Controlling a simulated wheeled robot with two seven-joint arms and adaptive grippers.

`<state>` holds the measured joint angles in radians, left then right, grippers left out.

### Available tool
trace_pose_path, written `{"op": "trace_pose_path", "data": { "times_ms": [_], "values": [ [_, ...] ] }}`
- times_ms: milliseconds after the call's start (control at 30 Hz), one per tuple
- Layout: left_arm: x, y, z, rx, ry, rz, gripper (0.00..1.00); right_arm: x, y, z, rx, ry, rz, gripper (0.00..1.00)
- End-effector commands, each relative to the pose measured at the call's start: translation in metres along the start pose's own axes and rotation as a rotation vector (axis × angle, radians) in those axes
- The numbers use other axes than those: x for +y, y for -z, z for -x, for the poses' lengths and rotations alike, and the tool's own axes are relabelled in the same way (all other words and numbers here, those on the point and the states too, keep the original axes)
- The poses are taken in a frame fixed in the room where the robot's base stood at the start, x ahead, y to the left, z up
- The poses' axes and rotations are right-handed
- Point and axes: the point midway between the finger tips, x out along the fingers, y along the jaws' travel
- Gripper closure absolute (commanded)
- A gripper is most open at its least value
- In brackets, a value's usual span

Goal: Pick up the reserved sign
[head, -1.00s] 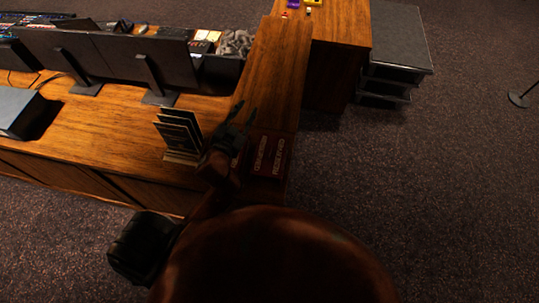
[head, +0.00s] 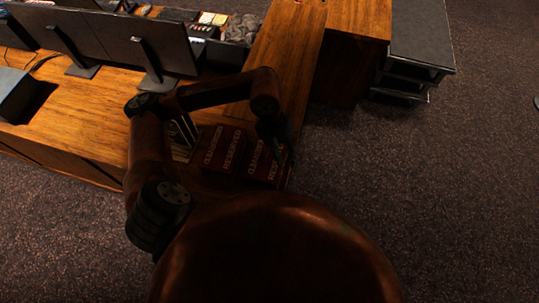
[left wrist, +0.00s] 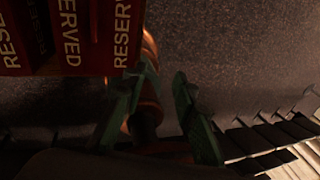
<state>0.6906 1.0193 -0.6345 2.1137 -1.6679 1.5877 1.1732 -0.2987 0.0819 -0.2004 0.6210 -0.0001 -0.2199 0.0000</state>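Dark red reserved signs with pale lettering stand at the right end of the wooden desk. In the head view one sign (head: 222,150) is fairly clear, and a second sign (head: 262,165) beside it is partly covered by my left gripper. The left wrist view shows red sign faces (left wrist: 72,40) at upper left, cut by the frame edge. My left gripper (head: 282,150) points down over the right side of the second sign. In the left wrist view its two fingers (left wrist: 160,82) are apart with nothing held, just below and right of the signs. My right gripper is not seen.
A rack of dark cards (head: 183,135) stands left of the signs, partly behind my left arm. Monitors (head: 150,45) line the desk (head: 85,110). A dark shelf unit (head: 418,40) stands at the back right. The carpet (head: 430,200) on the right is open floor.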

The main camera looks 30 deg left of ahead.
Motion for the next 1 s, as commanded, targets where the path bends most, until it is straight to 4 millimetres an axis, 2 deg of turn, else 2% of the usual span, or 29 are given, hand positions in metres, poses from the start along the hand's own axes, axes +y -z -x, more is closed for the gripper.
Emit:
{"op": "trace_pose_path", "data": {
  "times_ms": [33, 100, 233, 533, 700, 833, 1000],
  "values": [
    [0.024, -0.011, 0.004, -0.033, -0.091, 0.028, 0.74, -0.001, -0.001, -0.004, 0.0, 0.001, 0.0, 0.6],
    [0.05, -0.021, 0.011, -0.064, -0.185, 0.065, 0.74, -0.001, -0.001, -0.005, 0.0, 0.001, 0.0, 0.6],
    [0.075, -0.028, 0.018, -0.093, -0.272, 0.108, 0.74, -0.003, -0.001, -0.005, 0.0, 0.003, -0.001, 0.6],
    [0.089, -0.029, -0.007, -0.095, -0.284, 0.121, 0.74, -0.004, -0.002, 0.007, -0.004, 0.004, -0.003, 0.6],
    [0.097, -0.029, -0.029, -0.092, -0.282, 0.119, 0.74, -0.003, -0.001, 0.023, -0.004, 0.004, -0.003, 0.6],
    [0.101, -0.032, -0.046, -0.094, -0.282, 0.117, 0.74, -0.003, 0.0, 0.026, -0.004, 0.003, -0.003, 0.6],
    [0.102, -0.033, -0.053, -0.096, -0.281, 0.114, 0.74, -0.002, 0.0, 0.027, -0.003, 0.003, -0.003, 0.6]
  ]
}}
